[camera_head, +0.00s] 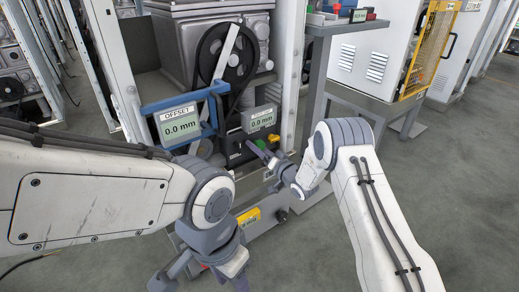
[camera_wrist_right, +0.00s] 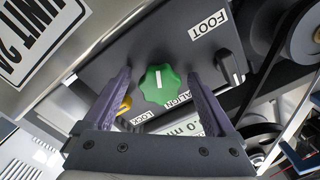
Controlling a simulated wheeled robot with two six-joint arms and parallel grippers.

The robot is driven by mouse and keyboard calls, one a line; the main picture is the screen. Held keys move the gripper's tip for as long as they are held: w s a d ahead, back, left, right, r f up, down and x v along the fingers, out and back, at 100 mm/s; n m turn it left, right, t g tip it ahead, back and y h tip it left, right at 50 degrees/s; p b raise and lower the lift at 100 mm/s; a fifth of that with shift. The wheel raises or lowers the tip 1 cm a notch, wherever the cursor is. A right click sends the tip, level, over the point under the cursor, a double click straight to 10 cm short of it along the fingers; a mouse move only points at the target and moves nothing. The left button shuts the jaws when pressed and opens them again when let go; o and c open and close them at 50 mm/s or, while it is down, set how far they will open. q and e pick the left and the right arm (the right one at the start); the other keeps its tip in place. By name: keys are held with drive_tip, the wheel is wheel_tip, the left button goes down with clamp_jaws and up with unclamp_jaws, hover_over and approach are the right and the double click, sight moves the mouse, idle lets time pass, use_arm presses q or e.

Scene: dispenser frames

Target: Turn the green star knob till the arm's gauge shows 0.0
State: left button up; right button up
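The green star knob (camera_wrist_right: 163,87) sits on a dark panel (camera_wrist_right: 140,62) with a white mark on its face, above an ALIGN label. It shows small in the head view (camera_head: 261,144). My right gripper (camera_wrist_right: 159,76) is open, one finger on each side of the knob, with visible gaps; I cannot tell how deep the fingers reach. In the head view the gauge marked OFFSET (camera_head: 181,124) on the blue arm (camera_head: 168,101) reads 0.0 mm. A grey gauge (camera_head: 262,119) above the knob also appears to read 0.0 mm. My left gripper (camera_head: 202,278) is open and empty, low in front.
A yellow knob (camera_wrist_right: 124,104) by a LOCK label and a black lever (camera_wrist_right: 229,68) by a FOOT label flank the green knob closely. A black belt wheel (camera_head: 226,52) stands behind the blue arm. Open grey floor (camera_head: 460,185) lies to the right.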

drive_tip(key=shift+s+d, duration=0.1)
drive_tip(key=p+v, duration=0.3)
drive_tip(key=v, duration=0.7)
drive_tip(key=shift+p, duration=0.3)
drive_tip(key=shift+s, duration=0.1)
